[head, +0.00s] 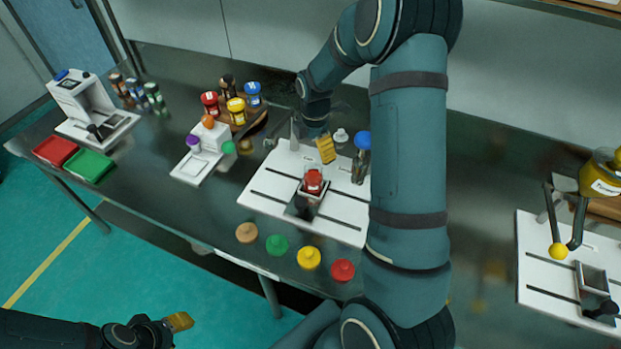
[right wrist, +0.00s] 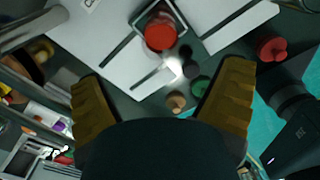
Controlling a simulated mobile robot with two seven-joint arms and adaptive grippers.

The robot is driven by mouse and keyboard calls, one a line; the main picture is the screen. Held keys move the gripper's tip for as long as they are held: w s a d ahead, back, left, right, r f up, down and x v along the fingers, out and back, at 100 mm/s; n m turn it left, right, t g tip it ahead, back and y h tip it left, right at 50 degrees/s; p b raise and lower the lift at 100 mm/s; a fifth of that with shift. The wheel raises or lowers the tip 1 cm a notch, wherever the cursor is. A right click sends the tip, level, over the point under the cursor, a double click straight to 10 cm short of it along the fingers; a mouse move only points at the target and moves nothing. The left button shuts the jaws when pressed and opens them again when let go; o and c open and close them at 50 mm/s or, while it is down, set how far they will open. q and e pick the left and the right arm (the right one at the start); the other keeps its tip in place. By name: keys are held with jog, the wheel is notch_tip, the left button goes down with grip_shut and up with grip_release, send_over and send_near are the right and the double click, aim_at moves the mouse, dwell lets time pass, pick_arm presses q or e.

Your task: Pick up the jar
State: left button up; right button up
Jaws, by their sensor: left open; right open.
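A jar with a red top (head: 313,182) sits in a square holder (head: 304,206) on the white slotted plate (head: 262,200) in the middle of the table; its red top (right wrist: 161,36) shows in the right wrist view. My right gripper (head: 326,150) is behind and above it, with yellow fingers; in the right wrist view (right wrist: 162,92) they stand apart with nothing between them. My left gripper (head: 178,321) is low at the left, away from the table; it is open and apart from any object. Which jar the task means is not clear.
A blue-topped jar (head: 361,158) stands right of my right gripper. Several jars, including a yellow one (head: 237,110), stand behind at the left. Loose lids, including a green one (head: 277,245), line the front edge. A lever device (head: 557,250) is at the right.

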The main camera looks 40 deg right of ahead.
aim_at(314, 174)
notch_tip(314, 174, down, 11)
jog(key=shift+r+b, duration=0.1)
jog(key=shift+b, duration=0.5)
jog(key=c, duration=1.3)
jog(key=shift+a, duration=0.1)
jog(key=shift+c, duration=0.2)
